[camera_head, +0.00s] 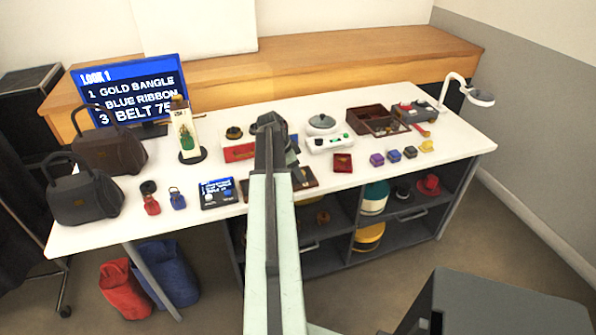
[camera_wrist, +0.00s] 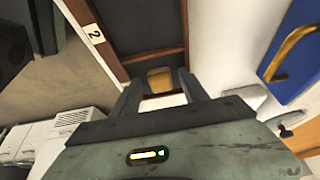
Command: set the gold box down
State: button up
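The gold box (camera_wrist: 159,79) shows small in the wrist view, between and beyond my fingertips. It appears to sit in a dark compartment of a wood-rimmed tray (camera_wrist: 90,25), with a gap on each side between it and the fingers. My gripper (camera_wrist: 157,80) is open over that compartment. The tray's left rim carries a label with a 2. In the head view my gripper (camera_head: 273,124) and arm cover part of the brown tray (camera_head: 309,178), and the gold box is hidden.
A white scale (camera_head: 322,143) and a small red tray (camera_head: 342,163) stand right of my arm. A red box (camera_head: 239,153) and a tablet (camera_head: 218,193) are on the left. A blue object (camera_wrist: 290,70) with a gold curved bar is close at right in the wrist view.

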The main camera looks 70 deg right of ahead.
jog(key=shift+r, duration=0.1)
jog(key=shift+r+p, duration=0.25)
jog(key=shift+p, duration=0.1)
jog(key=p+v, duration=1)
jog(key=v, duration=0.1)
jog(key=shift+w+r+p, duration=0.15)
jog(key=shift+r+p, duration=0.1)
jog(key=shift+p, duration=0.1)
jog(key=shift+a, duration=0.15)
